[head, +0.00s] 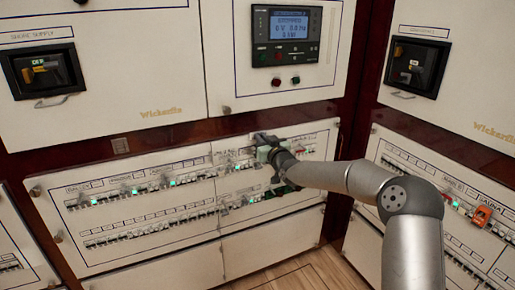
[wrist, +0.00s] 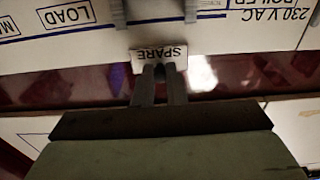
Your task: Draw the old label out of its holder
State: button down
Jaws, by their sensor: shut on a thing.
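The old label (wrist: 158,55), a small white plate reading "SPARE" upside down in the wrist view, is between my fingertips (wrist: 160,72). My gripper is shut on its near edge. A grey holder (wrist: 155,10) with two upright side pieces is at the top of the wrist view, on the white panel. The label appears clear of this holder, with a small gap in the picture. In the head view my gripper (head: 268,146) is at the upper part of the middle breaker panel (head: 130,236); the label is too small to make out there.
Printed labels "LOAD" (wrist: 68,15) and "230 V AC BOILER" flank the holder. Breaker rows with green lights fill the middle panel. A meter display (head: 290,25) is above. An orange tagged item (head: 482,215) sits on the right panel. Wooden floor shows below.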

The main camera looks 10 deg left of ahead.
jog(key=b+v, duration=0.3)
jog(key=v, duration=0.4)
jog(key=shift+r, duration=0.3)
jog(key=s+d+f+m+t+h, duration=0.1)
jog(key=s+d+f+m+h, duration=0.15)
jog(key=s+d+f, duration=0.6)
jog(key=s+d+f+m+t+h, duration=0.15)
jog(key=s+d+f+h, duration=0.35)
jog(key=f, duration=0.6)
jog(key=s+d+f+m+h, duration=0.2)
jog(key=s+d+f+h, duration=0.15)
jog(key=d+f, duration=0.55)
notch_tip(320, 180, up, 27)
jog(key=a+y+p, duration=0.1)
jog(key=p, duration=2.6)
jog(key=shift+a+f, duration=0.25)
jog(key=shift+a, duration=0.05)
